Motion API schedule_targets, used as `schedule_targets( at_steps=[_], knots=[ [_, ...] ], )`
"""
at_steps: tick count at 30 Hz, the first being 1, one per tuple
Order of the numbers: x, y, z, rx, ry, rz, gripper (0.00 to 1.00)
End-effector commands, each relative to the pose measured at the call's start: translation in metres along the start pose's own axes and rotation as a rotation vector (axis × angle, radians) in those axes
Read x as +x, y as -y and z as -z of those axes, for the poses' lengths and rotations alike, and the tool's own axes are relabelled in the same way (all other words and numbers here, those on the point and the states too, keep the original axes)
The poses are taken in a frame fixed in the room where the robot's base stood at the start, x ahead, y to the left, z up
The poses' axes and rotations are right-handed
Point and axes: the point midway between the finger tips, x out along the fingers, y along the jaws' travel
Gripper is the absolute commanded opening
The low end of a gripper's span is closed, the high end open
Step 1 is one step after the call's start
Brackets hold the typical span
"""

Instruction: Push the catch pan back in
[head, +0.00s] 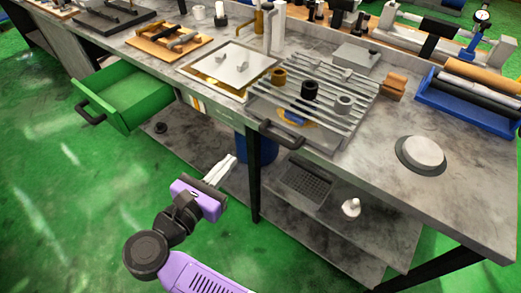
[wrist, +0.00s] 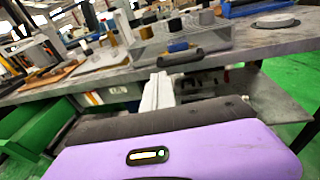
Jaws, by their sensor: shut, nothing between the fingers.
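The catch pan (head: 318,136) is a grey metal pan under a slatted rack on the bench. Its front, with a black bar handle (head: 282,135), sticks out at the bench's front edge. In the wrist view the handle (wrist: 180,58) is above and slightly right of my fingertips. My gripper (head: 228,162) is shut and empty, in front of the bench and left of the handle in the head view, apart from it. My shut fingers also show in the wrist view (wrist: 160,80). The pan's back part is hidden under the rack.
A green drawer (head: 128,92) stands open at left, its black handle outward. A table leg (head: 254,175) and lower shelf (head: 330,230) are below. The green floor in front is clear.

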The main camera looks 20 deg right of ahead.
Motion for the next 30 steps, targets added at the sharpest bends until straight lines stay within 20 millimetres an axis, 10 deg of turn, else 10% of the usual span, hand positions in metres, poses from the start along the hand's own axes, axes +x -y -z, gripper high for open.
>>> schedule_targets(
  at_steps=[11, 30],
  knots=[
    [0.011, 0.039, 0.015, -0.017, -0.065, 0.155, 0.00],
    [0.121, 0.056, 0.021, -0.017, -0.063, 0.151, 0.00]
  ],
)
